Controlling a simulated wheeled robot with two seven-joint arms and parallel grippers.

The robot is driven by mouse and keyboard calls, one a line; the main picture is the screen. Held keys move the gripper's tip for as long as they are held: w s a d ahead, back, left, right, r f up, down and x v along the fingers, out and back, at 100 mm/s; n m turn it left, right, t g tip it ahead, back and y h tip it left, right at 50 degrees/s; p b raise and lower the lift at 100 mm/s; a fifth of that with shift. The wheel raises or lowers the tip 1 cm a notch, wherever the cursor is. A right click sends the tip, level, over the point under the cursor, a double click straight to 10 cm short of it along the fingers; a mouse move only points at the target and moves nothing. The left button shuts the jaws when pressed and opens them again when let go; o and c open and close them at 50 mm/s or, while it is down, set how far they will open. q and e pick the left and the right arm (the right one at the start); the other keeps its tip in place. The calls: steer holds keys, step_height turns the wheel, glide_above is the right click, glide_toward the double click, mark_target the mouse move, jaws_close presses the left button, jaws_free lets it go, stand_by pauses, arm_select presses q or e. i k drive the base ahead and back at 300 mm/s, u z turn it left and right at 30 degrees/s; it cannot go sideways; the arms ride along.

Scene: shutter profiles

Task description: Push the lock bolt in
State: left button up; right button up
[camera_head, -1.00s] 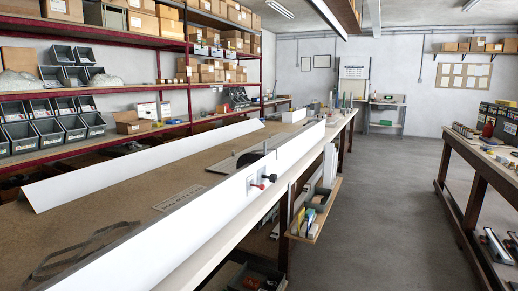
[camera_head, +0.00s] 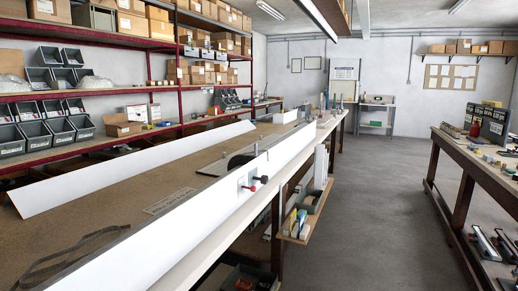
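A long white shutter profile (camera_head: 170,231) stands along the front edge of the workbench (camera_head: 120,193). On its outer face is a small fitting with a red knob (camera_head: 253,188) and a black knob (camera_head: 264,180) sticking out toward the aisle. I cannot tell which of these parts is the lock bolt, or how far it stands out. Neither of my grippers shows in the head view.
A second white profile (camera_head: 133,168) lies farther back on the bench. A small shelf (camera_head: 305,225) with tools hangs off the bench's aisle side. The grey floor (camera_head: 362,215) is clear up to another bench (camera_head: 478,167) at right.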

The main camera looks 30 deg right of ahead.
mark_target(254, 189)
steer(key=k, duration=1.3)
steer(key=z, duration=0.95)
steer(key=i, duration=2.1)
steer(key=u, duration=0.8)
